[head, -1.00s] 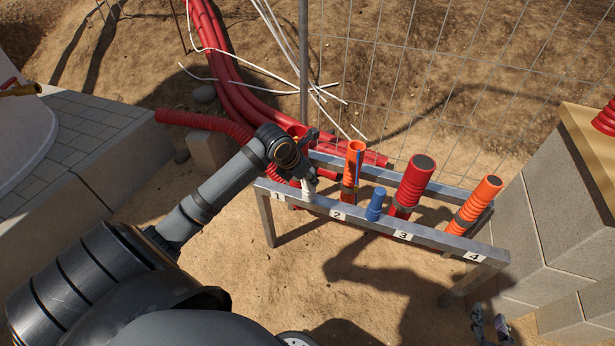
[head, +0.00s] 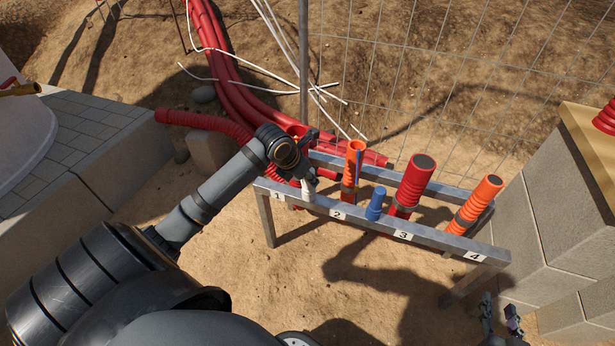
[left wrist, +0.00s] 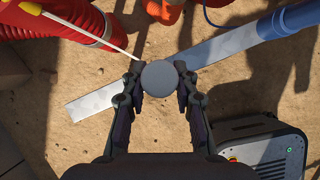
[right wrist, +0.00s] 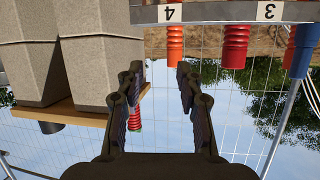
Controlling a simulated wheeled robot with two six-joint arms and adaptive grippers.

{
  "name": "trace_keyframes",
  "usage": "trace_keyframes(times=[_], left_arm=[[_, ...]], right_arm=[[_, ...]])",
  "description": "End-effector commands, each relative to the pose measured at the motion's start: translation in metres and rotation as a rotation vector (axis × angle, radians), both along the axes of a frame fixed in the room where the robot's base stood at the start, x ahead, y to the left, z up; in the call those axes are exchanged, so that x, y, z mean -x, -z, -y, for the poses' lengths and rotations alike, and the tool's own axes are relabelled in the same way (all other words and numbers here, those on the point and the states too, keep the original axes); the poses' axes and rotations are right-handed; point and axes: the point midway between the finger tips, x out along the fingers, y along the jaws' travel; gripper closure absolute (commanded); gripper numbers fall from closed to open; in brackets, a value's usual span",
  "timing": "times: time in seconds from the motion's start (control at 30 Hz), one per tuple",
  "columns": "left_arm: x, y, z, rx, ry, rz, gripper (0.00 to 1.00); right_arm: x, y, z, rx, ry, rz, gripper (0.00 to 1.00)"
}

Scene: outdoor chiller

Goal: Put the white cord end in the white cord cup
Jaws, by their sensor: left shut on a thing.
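In the head view, my left gripper (head: 307,178) is at the front bar of the metal rack (head: 350,222), between labels 1 and 2. It is shut on a small white piece (head: 308,191). In the left wrist view, this piece shows as a pale grey round end (left wrist: 159,78) between the fingertips. I cannot tell whether it is the cord end or the cup, or whether it touches the bar. A thin white cord (left wrist: 85,32) runs to the left finger there. My right gripper (right wrist: 158,75) is open and empty, low at the right in the head view.
The rack also holds a blue piece (head: 375,204), a red corrugated pipe (head: 415,181) and orange pipes (head: 478,202). A block wall (head: 560,200) stands at the right. A wire fence and red hoses (head: 228,78) are behind. Sandy ground in front is clear.

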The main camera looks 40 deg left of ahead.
Motion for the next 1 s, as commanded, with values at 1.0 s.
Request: trace_keyframes(times=[1.0], left_arm=[[0.010, -0.022, -0.003, -0.003, 0.001, -0.001, 0.49]], right_arm=[[0.073, 0.094, -0.007, -0.015, -0.029, -0.452, 0.63]])
